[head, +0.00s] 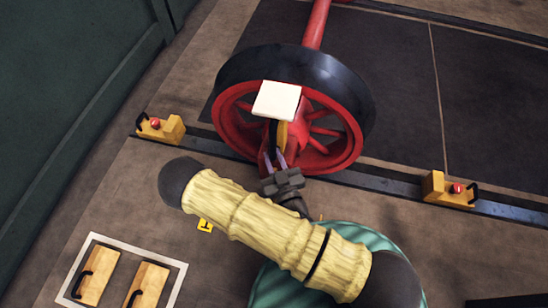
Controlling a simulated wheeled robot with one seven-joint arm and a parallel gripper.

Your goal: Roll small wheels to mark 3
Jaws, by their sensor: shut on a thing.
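The small wheelset shows as a red spoked wheel (340,158) with a dark tyre, upright on the rail, and a red axle (316,25) running to the back. A white square plate (277,100) is in front of its hub, with a narrow yellow piece (283,135) below it. My gripper (276,160) is at the wheel's lower front, its fingers shut at the red and yellow parts by the hub; the exact grip is partly hidden. A small yellow marker (205,225) with a dark sign lies on the floor at the left; I cannot read its number.
A wooden chock (174,130) with a red knob is on the rail (385,183) left of the wheel, and another chock (437,187) is to the right. Two wooden blocks (146,283) with black handles lie inside a white floor outline (178,282). A green wall (70,100) bounds the left.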

